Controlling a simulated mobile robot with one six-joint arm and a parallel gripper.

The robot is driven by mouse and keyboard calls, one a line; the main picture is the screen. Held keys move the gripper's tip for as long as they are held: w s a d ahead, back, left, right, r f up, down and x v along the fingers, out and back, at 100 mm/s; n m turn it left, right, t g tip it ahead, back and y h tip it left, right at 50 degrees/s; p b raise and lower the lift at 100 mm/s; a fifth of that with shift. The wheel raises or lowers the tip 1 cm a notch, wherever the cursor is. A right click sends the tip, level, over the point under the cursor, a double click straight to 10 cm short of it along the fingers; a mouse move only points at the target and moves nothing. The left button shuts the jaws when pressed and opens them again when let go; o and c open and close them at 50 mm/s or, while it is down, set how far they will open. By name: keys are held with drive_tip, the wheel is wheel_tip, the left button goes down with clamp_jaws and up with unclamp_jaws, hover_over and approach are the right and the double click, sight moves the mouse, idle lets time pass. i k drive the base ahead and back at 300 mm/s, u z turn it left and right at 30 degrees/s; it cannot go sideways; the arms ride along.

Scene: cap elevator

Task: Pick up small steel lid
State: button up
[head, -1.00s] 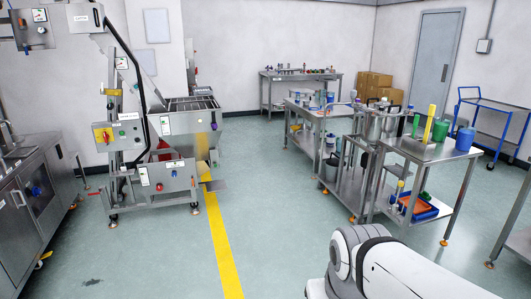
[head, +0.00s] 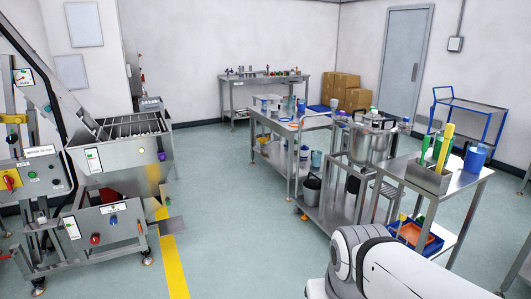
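I cannot make out the small steel lid for certain. A large steel pot (head: 368,140) with clamps around its top stands on a steel table at right of centre. Small items too far off to identify stand on the back table (head: 262,77) and on the middle table (head: 283,122). Part of my white and grey arm shows at the bottom right. My gripper is outside the picture.
The cap elevator with its steel hopper (head: 128,142) stands at left. A right-hand table (head: 460,182) carries a steel bin (head: 427,178) and blue and green containers. A blue cart (head: 470,115) and cardboard boxes (head: 348,90) are behind. The floor by the yellow line (head: 173,265) is clear.

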sight(374, 115)
drive_tip(key=z, duration=0.25)
drive_tip(key=i, duration=1.8)
drive_tip(key=z, duration=0.6)
drive_tip(key=i, duration=2.1)
drive_tip(key=z, duration=0.3)
